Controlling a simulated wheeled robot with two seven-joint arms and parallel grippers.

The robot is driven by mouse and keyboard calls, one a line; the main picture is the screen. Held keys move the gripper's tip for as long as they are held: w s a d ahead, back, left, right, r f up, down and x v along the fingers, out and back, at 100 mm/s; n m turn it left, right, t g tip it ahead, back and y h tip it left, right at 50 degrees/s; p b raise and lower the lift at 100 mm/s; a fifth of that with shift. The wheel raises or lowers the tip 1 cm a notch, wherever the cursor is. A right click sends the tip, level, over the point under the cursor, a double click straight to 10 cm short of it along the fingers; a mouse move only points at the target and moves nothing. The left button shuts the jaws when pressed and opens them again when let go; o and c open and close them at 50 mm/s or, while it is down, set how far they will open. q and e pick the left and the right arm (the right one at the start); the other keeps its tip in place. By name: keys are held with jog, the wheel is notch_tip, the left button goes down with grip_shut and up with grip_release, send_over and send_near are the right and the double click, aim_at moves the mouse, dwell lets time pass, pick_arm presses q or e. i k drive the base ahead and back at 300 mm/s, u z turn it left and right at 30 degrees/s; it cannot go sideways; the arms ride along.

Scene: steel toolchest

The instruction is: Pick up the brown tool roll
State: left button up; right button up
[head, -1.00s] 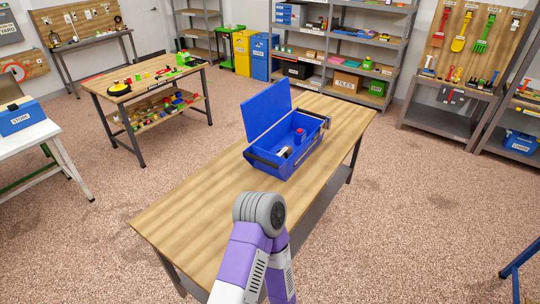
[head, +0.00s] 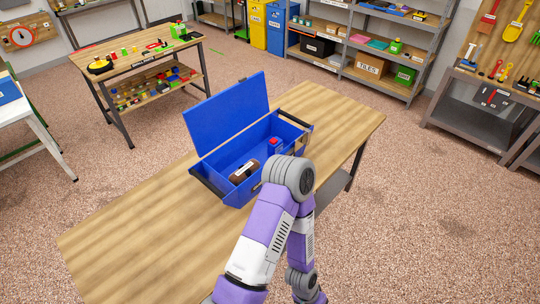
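The brown tool roll (head: 244,171) lies inside the open blue toolchest (head: 211,164), near its left end, with a pale label on it. The toolchest stands on the wooden bench with its lid (head: 228,112) raised at the back. A purple and white arm of mine reaches up from the lower right, and its grey joint covers part of the chest's front. No gripper shows; the hand of this arm is hidden or out of frame. My other arm is not in view.
A small blue and red item (head: 275,146) is in the chest's right part. The wooden bench (head: 130,235) is bare to the left and right of the chest. A second bench (head: 135,62) with small objects stands behind left, and shelves (head: 385,60) stand at the back.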

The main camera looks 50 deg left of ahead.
aim_at(244, 171)
jog(key=i, duration=1.3)
jog(key=u, duration=3.5)
